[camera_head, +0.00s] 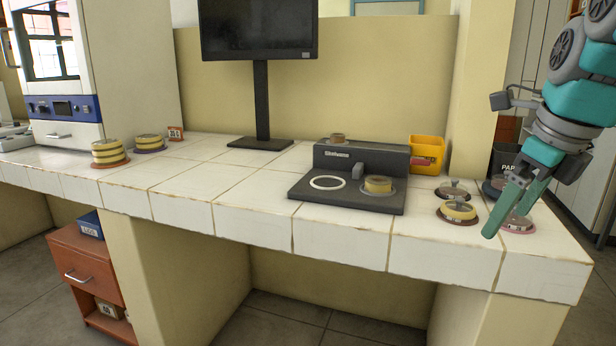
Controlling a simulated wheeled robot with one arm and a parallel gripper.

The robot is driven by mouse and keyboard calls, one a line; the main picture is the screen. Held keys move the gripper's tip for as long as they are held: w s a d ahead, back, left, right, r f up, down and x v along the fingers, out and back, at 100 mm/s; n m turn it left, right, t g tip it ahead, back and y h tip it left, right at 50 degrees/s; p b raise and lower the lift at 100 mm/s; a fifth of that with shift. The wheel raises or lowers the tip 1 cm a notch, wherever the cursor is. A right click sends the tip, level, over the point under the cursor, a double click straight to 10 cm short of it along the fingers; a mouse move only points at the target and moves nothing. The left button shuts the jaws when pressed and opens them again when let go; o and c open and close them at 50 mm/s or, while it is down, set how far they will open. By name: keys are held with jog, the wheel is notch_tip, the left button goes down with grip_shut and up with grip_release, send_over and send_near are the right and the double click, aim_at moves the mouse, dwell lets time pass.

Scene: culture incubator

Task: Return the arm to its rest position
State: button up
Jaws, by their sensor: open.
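My gripper (515,205) is at the right end of the white tiled counter (250,200), reaching down from the upper right. Its two green fingers are apart, with nothing seen between them. A small round dish on a reddish base (518,225) shows behind and beside the fingers, partly hidden by them. I cannot tell whether the fingers touch it. My teal and grey arm fills the upper right of the view.
Dishes stand near the gripper, including a yellow one (458,210). A yellow bin (427,153), a monitor (259,30) and stacked dishes (108,152) stand farther left. The counter's middle is clear.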

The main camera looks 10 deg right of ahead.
jog(key=s+a+f+n+g, duration=0.3)
jog(key=a+f+n, duration=1.2)
jog(key=f+n, duration=0.15)
jog(key=s+a+f+n+g, duration=0.1)
jog(key=s+a+f+n, duration=0.2)
jog(key=s+f+n, duration=0.3)
jog(key=s+a+f+n+g, duration=0.1)
jog(key=s+a+f+n, duration=0.2)
jog(key=s+f+n, duration=0.2)
notch_tip(320, 180, down, 3)
jog(key=n, duration=0.3)
jog(key=shift+s+n+g, duration=0.3)
jog(key=shift+s+n, duration=0.05)
jog(key=shift+s, duration=0.05)
jog(key=shift+r, duration=0.1)
